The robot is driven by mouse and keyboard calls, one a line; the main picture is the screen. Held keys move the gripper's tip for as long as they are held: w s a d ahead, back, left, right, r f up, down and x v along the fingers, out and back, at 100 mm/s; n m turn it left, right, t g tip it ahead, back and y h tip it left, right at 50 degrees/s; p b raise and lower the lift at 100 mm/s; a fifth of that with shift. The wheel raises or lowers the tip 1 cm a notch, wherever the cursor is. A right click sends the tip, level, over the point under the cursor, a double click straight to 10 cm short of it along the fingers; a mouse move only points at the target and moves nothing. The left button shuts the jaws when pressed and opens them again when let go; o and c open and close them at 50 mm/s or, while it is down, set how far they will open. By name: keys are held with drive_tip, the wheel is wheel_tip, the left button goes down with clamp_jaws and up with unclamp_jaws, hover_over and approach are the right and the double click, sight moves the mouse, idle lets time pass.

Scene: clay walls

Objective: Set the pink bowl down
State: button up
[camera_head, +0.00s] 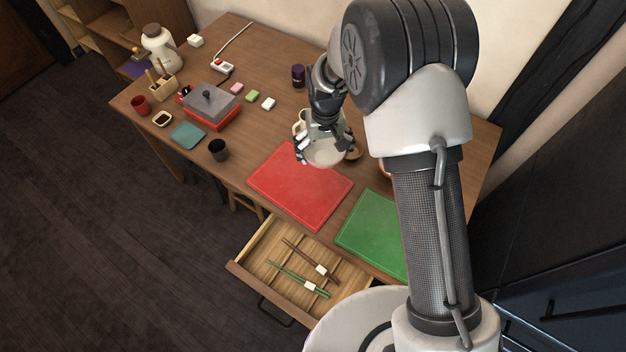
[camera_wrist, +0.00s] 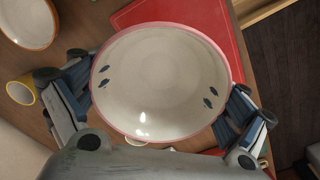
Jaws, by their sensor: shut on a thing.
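The pink bowl (camera_wrist: 160,80) has a pale inside with small dark leaf-like marks and a pink rim. In the wrist view it fills the space between the two fingers of my gripper (camera_wrist: 162,112), which is shut on it at opposite sides. In the head view the bowl (camera_head: 325,154) hangs under my gripper (camera_head: 324,143) near the back edge of the red board. It looks upright. I cannot tell whether its base touches the table.
A red board (camera_head: 299,185) and a green board (camera_head: 374,232) lie at the table's front edge. An open drawer (camera_head: 262,262) below holds chopsticks. A yellow cup (camera_wrist: 21,90) and an orange-rimmed dish (camera_wrist: 30,42) stand near the bowl. A dark cup (camera_head: 218,149) stands left.

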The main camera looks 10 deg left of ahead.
sight(322, 185)
wheel_tip(322, 185, down, 15)
drive_tip(key=b, duration=0.3)
drive_tip(key=shift+b, duration=0.3)
drive_tip(key=shift+f, duration=0.1)
drive_tip(key=shift+f, duration=0.15)
drive_tip(key=o, duration=0.8)
drive_tip(key=shift+o, duration=0.6)
